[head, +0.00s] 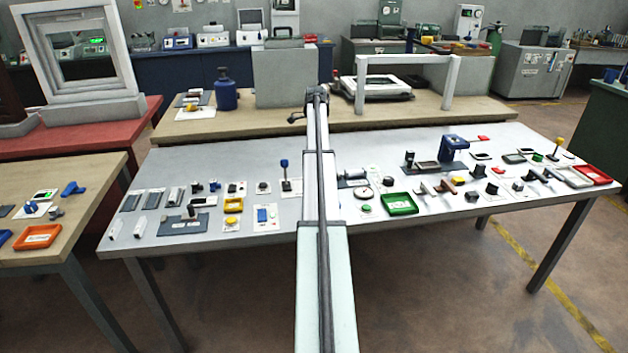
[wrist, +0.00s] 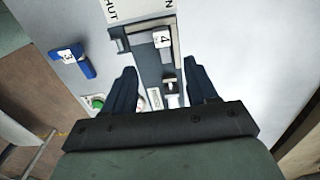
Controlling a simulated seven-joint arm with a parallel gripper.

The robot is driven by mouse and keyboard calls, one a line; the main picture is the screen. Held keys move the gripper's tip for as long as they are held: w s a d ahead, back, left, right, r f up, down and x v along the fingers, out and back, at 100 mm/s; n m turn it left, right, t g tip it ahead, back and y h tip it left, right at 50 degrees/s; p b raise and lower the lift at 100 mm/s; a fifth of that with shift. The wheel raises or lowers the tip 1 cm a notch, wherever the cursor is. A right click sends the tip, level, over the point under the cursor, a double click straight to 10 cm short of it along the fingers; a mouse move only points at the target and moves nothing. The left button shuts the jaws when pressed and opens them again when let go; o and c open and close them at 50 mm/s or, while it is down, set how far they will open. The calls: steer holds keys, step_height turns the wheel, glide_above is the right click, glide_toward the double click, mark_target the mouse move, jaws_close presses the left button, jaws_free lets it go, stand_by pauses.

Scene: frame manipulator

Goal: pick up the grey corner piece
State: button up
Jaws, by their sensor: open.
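My gripper (wrist: 163,84) is open in the wrist view, with its two dark fingers apart and nothing held between them. A small light-grey piece with a label "4" (wrist: 163,41) lies on a grey panel (wrist: 146,65), ahead of the fingertips and roughly in line with the gap. Whether it is the corner piece is not clear. A blue angled piece with a label "3" (wrist: 72,58) lies left of the fingers. In the head view a small grey piece (head: 56,212) lies on the left wooden table. My arm runs up the middle there, and the fingers cannot be made out.
The long grey table (head: 250,150) holds many small parts, a green tray (head: 400,204) and a red tray (head: 592,174). An orange tray (head: 38,237) is on the left table. A white frame (head: 85,60) stands on the red table. A small green button (wrist: 97,102) is near the left finger.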

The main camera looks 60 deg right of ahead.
steer(key=shift+w+d+f, duration=0.1)
steer(key=shift+d+f, duration=0.05)
steer(key=shift+f, duration=2.2)
steer(key=shift+d+f, duration=0.1)
steer(key=shift+f, duration=2.25)
jaws_close()
